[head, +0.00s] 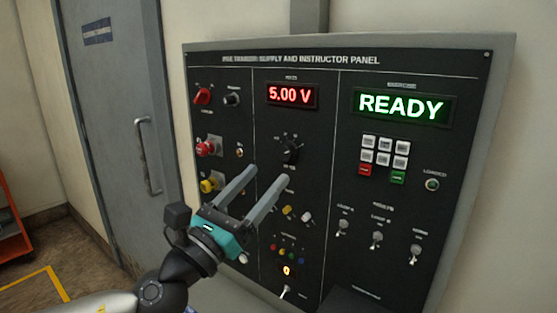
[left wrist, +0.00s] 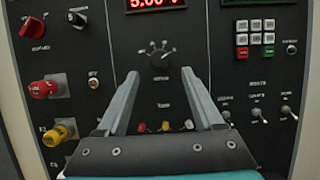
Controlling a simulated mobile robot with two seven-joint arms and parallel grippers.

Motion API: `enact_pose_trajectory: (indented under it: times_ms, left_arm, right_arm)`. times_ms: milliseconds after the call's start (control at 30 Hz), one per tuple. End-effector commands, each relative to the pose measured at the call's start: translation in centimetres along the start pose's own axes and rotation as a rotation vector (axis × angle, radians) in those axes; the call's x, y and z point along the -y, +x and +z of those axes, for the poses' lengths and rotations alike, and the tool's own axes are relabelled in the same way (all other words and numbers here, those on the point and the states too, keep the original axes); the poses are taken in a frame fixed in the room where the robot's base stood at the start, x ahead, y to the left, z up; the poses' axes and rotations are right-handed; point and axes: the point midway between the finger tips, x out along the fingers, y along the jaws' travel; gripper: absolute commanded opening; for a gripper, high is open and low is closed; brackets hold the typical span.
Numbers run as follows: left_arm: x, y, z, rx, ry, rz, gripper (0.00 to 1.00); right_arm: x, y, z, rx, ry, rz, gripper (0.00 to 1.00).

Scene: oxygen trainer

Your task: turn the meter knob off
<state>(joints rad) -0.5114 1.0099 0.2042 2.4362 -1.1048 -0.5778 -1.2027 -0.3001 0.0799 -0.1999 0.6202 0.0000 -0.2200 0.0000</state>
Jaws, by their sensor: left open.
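The meter knob (head: 290,152) is a black rotary selector below the red "5.00 V" display (head: 291,95) on the dark panel. It also shows in the left wrist view (left wrist: 160,58), above and between my fingertips. My left gripper (head: 268,176) is open and empty, its two grey fingers pointing up toward the panel just below the knob. In the left wrist view the gripper (left wrist: 162,82) shows a wide gap between its fingers. The fingers look apart from the knob. My right gripper is in neither view.
A red knob (head: 203,96), red plug (head: 206,148) and yellow plug (head: 208,185) stick out on the panel's left. A keypad (head: 384,152), green READY display (head: 402,105) and several toggle switches (head: 377,238) are on the right. A grey door (head: 120,120) stands at left.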

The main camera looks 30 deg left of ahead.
Motion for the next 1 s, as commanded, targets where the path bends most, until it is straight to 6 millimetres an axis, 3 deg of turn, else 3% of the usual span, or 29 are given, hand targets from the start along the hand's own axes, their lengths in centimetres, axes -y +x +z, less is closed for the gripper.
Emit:
enact_pose_trajectory:
  times_ms: [500, 1000]
  left_arm:
    - [-0.1, 4.2, 0.1, 0.002, 0.001, 0.002, 0.68]
    - [0.0, 5.5, 0.0, -0.001, 0.001, 0.001, 0.68]
  right_arm:
    - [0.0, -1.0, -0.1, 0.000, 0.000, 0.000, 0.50]
    - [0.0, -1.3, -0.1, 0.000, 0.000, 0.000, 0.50]
